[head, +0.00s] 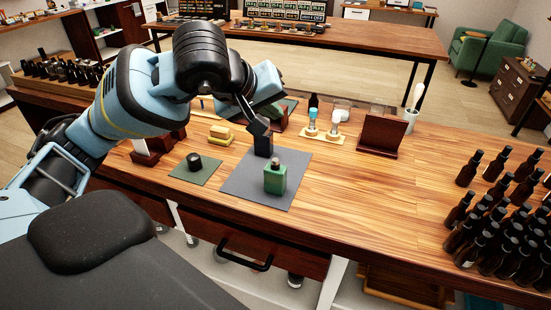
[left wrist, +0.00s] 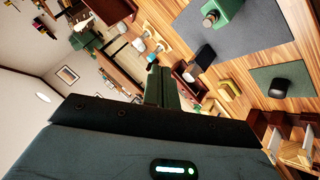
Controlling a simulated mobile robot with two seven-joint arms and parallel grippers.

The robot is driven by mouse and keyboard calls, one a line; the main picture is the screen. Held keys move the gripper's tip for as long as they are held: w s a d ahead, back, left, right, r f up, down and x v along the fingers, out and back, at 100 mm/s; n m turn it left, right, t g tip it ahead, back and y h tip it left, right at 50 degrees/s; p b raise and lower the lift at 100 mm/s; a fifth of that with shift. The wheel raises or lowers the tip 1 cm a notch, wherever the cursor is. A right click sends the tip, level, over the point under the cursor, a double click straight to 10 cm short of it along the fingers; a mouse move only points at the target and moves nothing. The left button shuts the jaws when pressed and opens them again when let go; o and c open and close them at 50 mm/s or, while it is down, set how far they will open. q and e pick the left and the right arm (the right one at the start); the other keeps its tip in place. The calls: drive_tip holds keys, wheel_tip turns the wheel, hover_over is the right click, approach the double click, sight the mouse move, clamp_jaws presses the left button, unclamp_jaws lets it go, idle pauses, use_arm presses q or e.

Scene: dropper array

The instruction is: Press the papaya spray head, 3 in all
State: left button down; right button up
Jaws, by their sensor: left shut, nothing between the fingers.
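A green bottle (head: 275,181) with a small brownish top stands upright on a grey mat (head: 240,188). A dark, blocky bottle (head: 263,146) stands behind it at the back of the mat. Both bottles also show in the left wrist view, the green one (left wrist: 222,14) at the top edge and the dark one (left wrist: 205,56) below it. I cannot tell which of them the task calls papaya. My left gripper (head: 259,126) is shut and empty, its tips close above the dark bottle in the head view; I cannot tell whether they touch. My right gripper is not in view.
A black round item (head: 194,161) lies on a small green mat (head: 207,174) to the left. Yellow blocks (head: 220,134), a dropper stand (head: 324,136) and a brown stand (head: 382,134) are behind. Several dark bottles (head: 500,225) crowd the right; the table between is clear.

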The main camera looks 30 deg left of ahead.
use_arm(q)
drive_tip(key=b, duration=0.3)
hover_over(275, 161)
drive_tip(key=f, duration=0.7)
drive_tip(key=shift+s+a+f, duration=0.1)
drive_tip(key=shift+s+a, duration=0.05)
drive_tip(key=shift+s, duration=0.2)
drive_tip(key=shift+f+b, duration=0.75)
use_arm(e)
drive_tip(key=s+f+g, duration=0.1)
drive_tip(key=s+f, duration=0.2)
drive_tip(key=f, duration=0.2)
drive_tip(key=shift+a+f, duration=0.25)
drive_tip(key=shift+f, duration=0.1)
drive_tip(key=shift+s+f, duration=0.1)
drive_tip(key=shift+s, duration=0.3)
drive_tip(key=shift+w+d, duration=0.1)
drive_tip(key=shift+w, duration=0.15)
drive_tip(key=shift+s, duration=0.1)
use_arm(q)
drive_tip(key=shift+f+b, duration=0.35)
drive_tip(key=shift+f, duration=0.1)
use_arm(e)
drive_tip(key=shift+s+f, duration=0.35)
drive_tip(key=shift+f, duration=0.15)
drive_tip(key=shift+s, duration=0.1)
